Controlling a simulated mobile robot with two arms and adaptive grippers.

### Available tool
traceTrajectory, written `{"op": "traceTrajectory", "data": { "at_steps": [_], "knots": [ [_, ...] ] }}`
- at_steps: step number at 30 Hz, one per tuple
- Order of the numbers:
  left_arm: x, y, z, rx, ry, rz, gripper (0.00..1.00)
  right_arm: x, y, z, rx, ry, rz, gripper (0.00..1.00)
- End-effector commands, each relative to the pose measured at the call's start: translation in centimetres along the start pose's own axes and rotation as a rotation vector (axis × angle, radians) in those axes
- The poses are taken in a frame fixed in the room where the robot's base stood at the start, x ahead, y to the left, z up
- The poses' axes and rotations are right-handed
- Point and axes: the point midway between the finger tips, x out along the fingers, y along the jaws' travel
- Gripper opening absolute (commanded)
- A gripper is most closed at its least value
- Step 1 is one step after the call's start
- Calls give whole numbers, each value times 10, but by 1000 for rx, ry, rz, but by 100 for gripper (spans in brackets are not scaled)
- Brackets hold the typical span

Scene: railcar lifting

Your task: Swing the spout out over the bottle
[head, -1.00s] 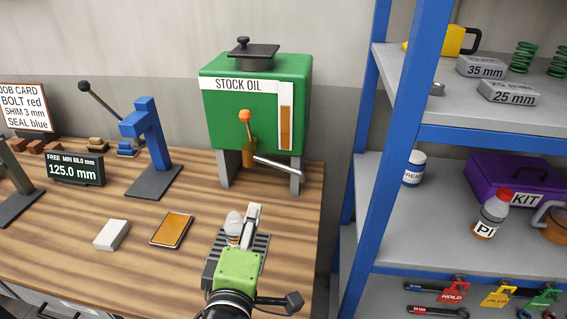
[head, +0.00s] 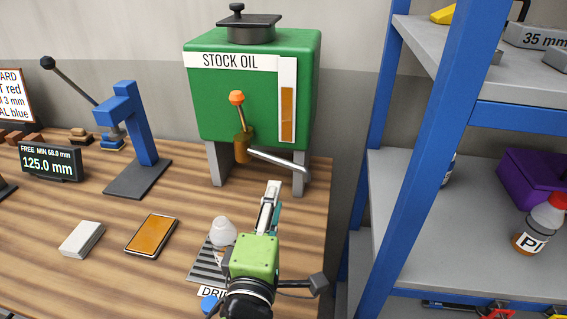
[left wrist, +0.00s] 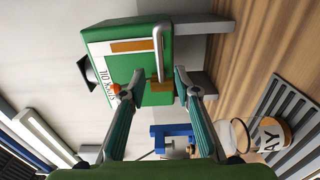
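The green stock oil tank (head: 220,105) stands on grey legs at the back of the bench. Its metal spout (head: 280,162) points to the right from a brass tap (head: 242,147) with an orange-knobbed lever (head: 237,105). The bottle (head: 222,231), with a pale top, stands on the slatted drip tray (head: 203,266). In the left wrist view the bottle (left wrist: 270,134) is at the lower right, and the spout (left wrist: 158,52) lies beyond the fingers. My left gripper (head: 272,190) is in front of the spout, beside the bottle; its fingers are apart and empty in the left wrist view (left wrist: 152,88). My right gripper is out of view.
A blue press (head: 135,125), a display (head: 50,163), a white block (head: 82,239) and an orange-faced tablet (head: 152,235) are to the left. A blue-framed shelf rack (head: 405,160) stands close on the right. The bench between tablet and tank is clear.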

Motion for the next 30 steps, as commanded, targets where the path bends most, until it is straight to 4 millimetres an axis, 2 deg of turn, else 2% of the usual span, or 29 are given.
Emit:
{"op": "traceTrajectory", "data": {
  "at_steps": [12, 18, 24, 30],
  "knots": [
    [78, 6, -2, 6, 3, 1, 29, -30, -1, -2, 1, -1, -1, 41],
    [108, 4, -1, 4, 2, 1, 29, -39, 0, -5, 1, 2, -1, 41],
    [124, 2, -1, 2, 1, -1, 29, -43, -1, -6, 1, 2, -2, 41],
    [128, 1, -1, -1, 1, 0, 29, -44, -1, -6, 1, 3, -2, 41]
  ]
}}
